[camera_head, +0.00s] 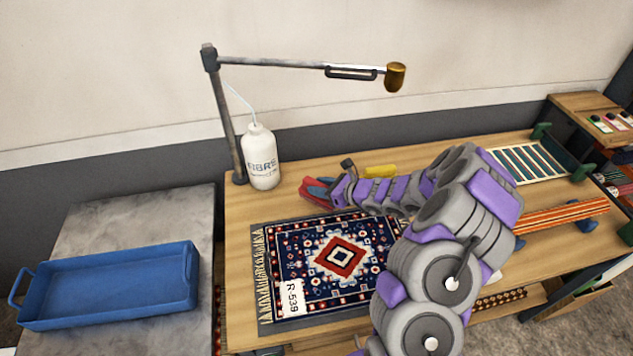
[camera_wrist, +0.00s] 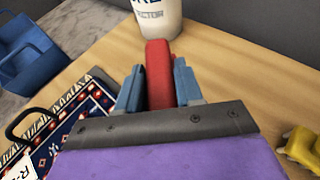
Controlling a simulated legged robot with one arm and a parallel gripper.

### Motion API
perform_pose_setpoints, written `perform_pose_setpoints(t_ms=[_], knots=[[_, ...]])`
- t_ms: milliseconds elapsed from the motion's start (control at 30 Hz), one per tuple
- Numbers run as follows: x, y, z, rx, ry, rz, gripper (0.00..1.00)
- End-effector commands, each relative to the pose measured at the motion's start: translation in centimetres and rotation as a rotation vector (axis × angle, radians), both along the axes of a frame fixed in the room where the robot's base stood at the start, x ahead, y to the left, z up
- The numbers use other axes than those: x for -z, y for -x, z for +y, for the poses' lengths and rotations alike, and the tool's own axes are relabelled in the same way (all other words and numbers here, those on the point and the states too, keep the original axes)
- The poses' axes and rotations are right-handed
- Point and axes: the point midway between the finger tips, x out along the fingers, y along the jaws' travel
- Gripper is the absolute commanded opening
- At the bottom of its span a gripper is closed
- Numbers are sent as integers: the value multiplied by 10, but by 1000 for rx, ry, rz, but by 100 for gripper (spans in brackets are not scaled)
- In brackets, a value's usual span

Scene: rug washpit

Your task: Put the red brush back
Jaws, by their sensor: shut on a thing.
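A red brush (camera_wrist: 158,72) sits between the two blue fingers of my gripper (camera_wrist: 158,88) in the wrist view. The gripper is shut on it, and the brush's far end points at the foot of the white bottle. In the head view the red brush (camera_head: 310,190) and my gripper (camera_head: 318,190) are low over the wooden table, behind the patterned rug and to the right of the bottle. I cannot tell whether the brush touches the table. My arm hides part of the rug and the table's middle.
A white bottle (camera_head: 261,160) stands beside a lamp post (camera_head: 225,120). The patterned rug (camera_head: 300,255) lies at the front with a label. A yellow object (camera_wrist: 302,148) lies right of my gripper. A blue tray (camera_head: 110,285) is on the left grey surface; a slatted rack (camera_head: 525,162) is at right.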

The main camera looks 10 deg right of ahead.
Motion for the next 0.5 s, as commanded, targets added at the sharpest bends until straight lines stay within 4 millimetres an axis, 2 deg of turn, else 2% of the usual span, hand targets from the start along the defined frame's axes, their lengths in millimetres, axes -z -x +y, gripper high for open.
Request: perform_pose_setpoints(t_ms=[100,200,300,500], knots=[[6,-26,0,-2,5,1,1],[6,-43,0,-5,-4,-1,1],[6,-54,-4,0,-6,-1,1],[7,-63,-2,-1,-8,2,1]])
